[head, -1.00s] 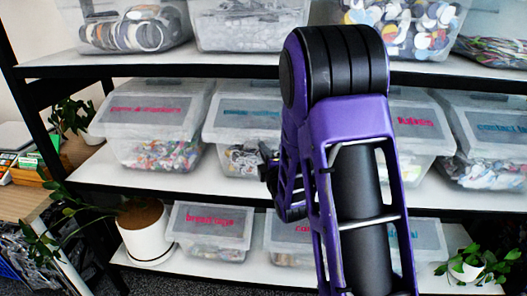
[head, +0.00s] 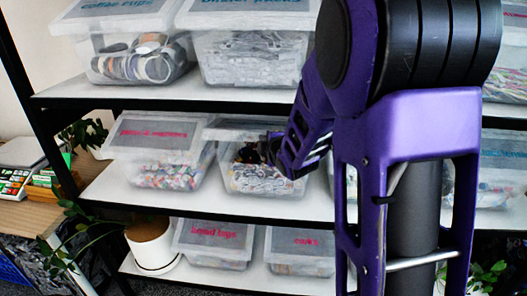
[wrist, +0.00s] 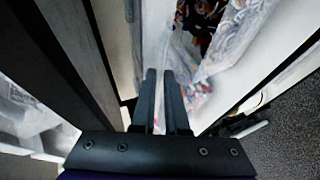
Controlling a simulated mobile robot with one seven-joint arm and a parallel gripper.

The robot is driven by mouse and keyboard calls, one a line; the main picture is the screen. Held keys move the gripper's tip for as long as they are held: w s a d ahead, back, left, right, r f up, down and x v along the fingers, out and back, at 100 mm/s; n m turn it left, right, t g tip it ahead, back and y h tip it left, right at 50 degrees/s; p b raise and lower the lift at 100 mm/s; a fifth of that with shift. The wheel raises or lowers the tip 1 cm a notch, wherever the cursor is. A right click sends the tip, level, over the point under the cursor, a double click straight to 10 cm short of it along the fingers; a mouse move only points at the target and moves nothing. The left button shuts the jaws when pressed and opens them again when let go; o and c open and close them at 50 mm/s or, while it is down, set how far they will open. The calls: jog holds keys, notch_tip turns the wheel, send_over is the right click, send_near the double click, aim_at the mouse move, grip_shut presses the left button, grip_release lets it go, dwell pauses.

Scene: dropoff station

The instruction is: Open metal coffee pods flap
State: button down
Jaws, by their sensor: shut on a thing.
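A clear bin (head: 260,182) with small pale contents stands on the middle shelf, just right of the bin with red lettering. Its label is too hidden to read, so I cannot confirm it is the metal coffee pods bin. My gripper (head: 266,148) is at its upper front, and my arm covers its right side. In the wrist view my gripper (wrist: 160,76) has its two fingers close together, shut on what looks like a thin edge of the clear flap. Dark and reddish contents show beyond the fingertips. How far the flap is open I cannot tell.
A red-lettered bin (head: 152,160) stands close on the left. The shelf above (head: 180,95) holds more bins, and smaller bins (head: 213,243) stand below. A potted plant (head: 150,247) is at lower left. My arm hides much of the right side.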

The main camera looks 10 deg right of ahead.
jog(key=shift+w+d+r, duration=0.1)
jog(key=shift+w+r, duration=0.2)
jog(key=shift+r, duration=0.65)
jog(key=shift+w+d+r, duration=0.1)
jog(key=shift+w+r, duration=0.15)
jog(key=shift+r, duration=0.7)
jog(key=c, duration=1)
grip_release()
jog(key=shift+f, duration=0.1)
jog(key=shift+s, duration=0.1)
